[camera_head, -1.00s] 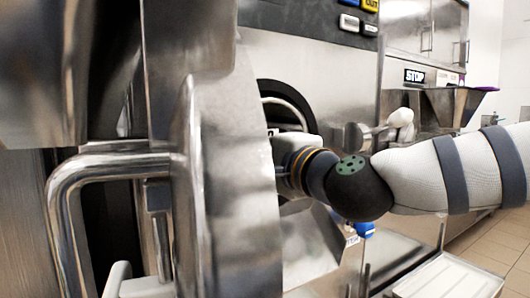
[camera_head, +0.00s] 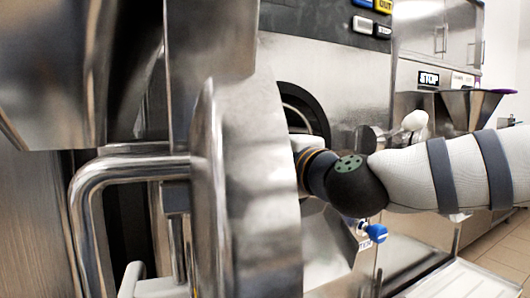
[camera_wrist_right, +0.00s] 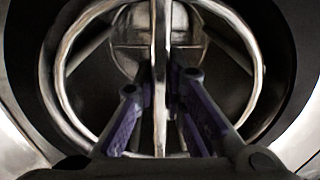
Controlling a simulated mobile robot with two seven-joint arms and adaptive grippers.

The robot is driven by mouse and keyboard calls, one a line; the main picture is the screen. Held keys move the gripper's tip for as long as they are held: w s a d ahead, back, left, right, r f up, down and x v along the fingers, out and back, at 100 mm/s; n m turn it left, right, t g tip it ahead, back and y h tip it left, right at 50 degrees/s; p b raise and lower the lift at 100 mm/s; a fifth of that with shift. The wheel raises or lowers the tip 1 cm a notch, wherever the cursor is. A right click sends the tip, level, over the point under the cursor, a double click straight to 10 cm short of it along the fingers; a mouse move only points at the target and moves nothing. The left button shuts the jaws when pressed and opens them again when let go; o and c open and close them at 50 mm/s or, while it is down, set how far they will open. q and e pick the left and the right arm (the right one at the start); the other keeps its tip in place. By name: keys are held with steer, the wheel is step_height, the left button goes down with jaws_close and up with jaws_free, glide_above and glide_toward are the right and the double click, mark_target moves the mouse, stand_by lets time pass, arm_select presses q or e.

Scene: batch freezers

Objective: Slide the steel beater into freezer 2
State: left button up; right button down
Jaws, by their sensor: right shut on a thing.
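The steel beater (camera_wrist_right: 160,35) fills the right wrist view, with a round ring frame and an upright bar in the middle. My right gripper (camera_wrist_right: 160,84) has its purple-padded fingers on either side of that bar and is shut on it. The beater is in the dark round barrel mouth (camera_wrist_right: 292,50) of the freezer. In the head view that freezer opening (camera_head: 306,108) shows beside the open steel door (camera_head: 255,180). The door hides my right gripper there; my right wrist reaches in behind its edge. How deep the beater sits is unclear. My left gripper is not in view.
The door's bent handle (camera_head: 80,200) stands at the left. A blue knob (camera_head: 377,233) and a steel chute (camera_head: 325,245) are below the opening. Another machine with a STOP label (camera_head: 429,79) stands to the right, with a hopper (camera_head: 465,105).

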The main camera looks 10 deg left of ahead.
steer(key=shift+f, duration=0.3)
stand_by(0.5)
steer(key=c, duration=1.6)
jaws_free()
steer(key=shift+f, duration=0.1)
steer(key=v, duration=1.2)
steer(key=shift+s, duration=0.1)
